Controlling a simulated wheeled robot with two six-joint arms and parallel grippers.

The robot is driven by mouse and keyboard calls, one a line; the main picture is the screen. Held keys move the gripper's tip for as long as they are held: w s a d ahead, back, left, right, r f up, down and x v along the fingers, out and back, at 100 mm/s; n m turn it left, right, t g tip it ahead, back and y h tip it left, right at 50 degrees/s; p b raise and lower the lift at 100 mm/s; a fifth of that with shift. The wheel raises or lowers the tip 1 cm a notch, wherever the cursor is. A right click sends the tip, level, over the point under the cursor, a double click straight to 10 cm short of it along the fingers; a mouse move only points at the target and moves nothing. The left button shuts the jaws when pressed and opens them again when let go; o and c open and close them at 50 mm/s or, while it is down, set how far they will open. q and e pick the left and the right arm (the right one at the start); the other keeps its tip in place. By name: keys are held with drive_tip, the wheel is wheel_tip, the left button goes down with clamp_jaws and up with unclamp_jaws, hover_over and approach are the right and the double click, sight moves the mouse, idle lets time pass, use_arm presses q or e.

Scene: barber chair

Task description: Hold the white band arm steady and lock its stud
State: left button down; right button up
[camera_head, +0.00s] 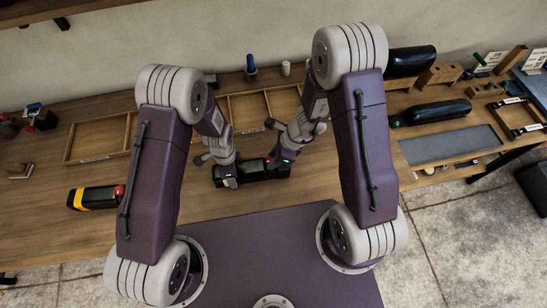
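A small dark device (254,172) sits on the wooden bench between my two arms. My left gripper (229,181) is at its left end, pointing down. My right gripper (280,164) is at its right end, also pointing down. Both grippers are at or very near the device, but contact cannot be told. The fingertips are small and partly hidden by my own wrists, so their opening does not show. A white band arm and its stud cannot be made out here.
Shallow wooden trays (98,138) lie behind and left of the device. A black and yellow tool (95,197) lies at the left. A grey mat (449,145) and a black rounded case (431,112) lie at the right. The wooden bench front (310,180) is bare.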

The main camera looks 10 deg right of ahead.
drive_tip(key=o, duration=0.3)
drive_tip(key=v, duration=1.2)
